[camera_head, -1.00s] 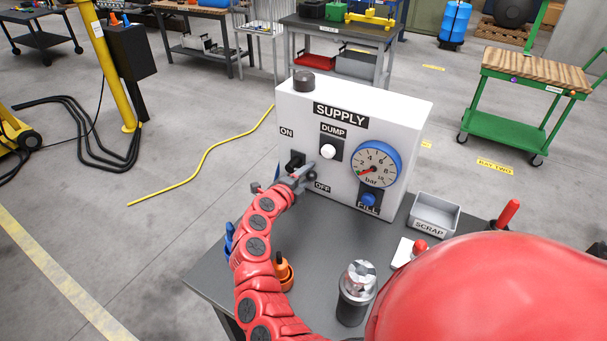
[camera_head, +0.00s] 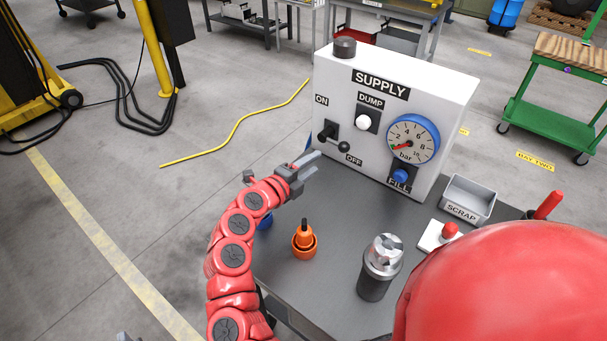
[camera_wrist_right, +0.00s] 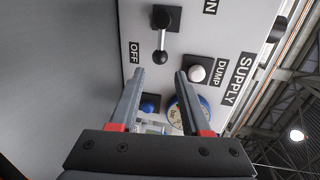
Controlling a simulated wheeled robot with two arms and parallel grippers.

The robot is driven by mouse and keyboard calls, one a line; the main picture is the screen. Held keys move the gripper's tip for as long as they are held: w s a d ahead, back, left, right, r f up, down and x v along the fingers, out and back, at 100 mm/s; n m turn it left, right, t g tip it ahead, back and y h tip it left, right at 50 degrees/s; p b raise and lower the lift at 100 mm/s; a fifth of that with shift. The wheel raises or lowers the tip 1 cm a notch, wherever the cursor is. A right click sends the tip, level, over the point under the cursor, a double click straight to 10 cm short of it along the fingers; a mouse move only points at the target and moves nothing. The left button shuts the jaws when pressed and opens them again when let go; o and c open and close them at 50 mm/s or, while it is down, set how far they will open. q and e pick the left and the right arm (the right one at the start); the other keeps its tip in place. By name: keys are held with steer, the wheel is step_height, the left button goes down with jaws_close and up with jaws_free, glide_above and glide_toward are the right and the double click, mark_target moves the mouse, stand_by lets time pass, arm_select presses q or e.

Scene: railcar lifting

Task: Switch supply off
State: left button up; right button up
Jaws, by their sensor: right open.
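The white supply box (camera_head: 440,110) stands on the grey table, with ON and OFF labels on its front. Its black switch lever (camera_head: 335,138) slants down and right, its ball end close to the OFF label (camera_head: 353,160). My right gripper (camera_head: 314,160) is open and empty, in front of the box, lower left of the lever and apart from it. In the right wrist view, the lever (camera_wrist_right: 161,42) shows beyond the open fingers (camera_wrist_right: 157,85), its ball toward the OFF side. A small grey piece at the bottom left edge may be my left gripper (camera_head: 122,337); its jaws cannot be made out.
The box also bears a white DUMP button (camera_head: 363,122), a gauge (camera_head: 413,139) and a blue FILL button (camera_head: 400,175).

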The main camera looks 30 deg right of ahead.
steer(key=shift+v, duration=1.8)
steer(key=shift+s, duration=0.1)
